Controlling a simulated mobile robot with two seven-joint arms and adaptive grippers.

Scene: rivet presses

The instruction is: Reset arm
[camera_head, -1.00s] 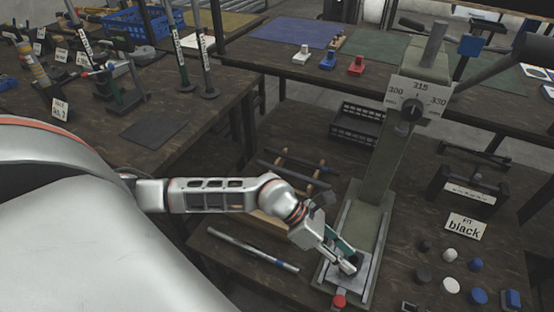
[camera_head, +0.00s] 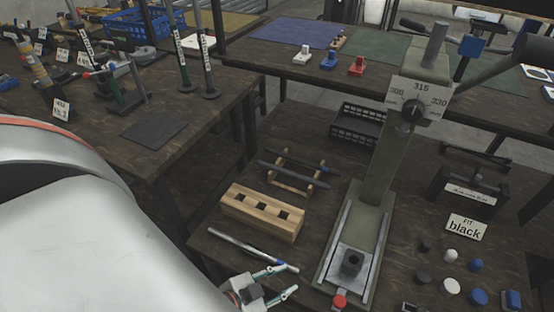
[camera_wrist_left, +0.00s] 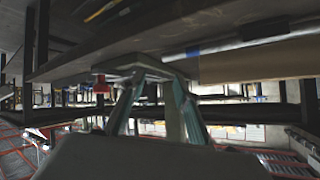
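My left gripper (camera_head: 288,280) is low in the head view, in front of the bench's near edge and left of the press foot. Its two teal-and-silver fingers are apart with nothing between them. They also show apart in the left wrist view (camera_wrist_left: 157,92). The green press (camera_head: 374,190) stands upright with a dial reading about 315. A dark block with a round hole (camera_head: 351,262) sits on its base plate. My right gripper is not in view.
A metal rod (camera_head: 245,247) with a blue band lies left of the press. Behind it are a wooden block with square holes (camera_head: 262,212) and a rack with dark rods (camera_head: 293,170). A red knob (camera_head: 339,301) is at the press front.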

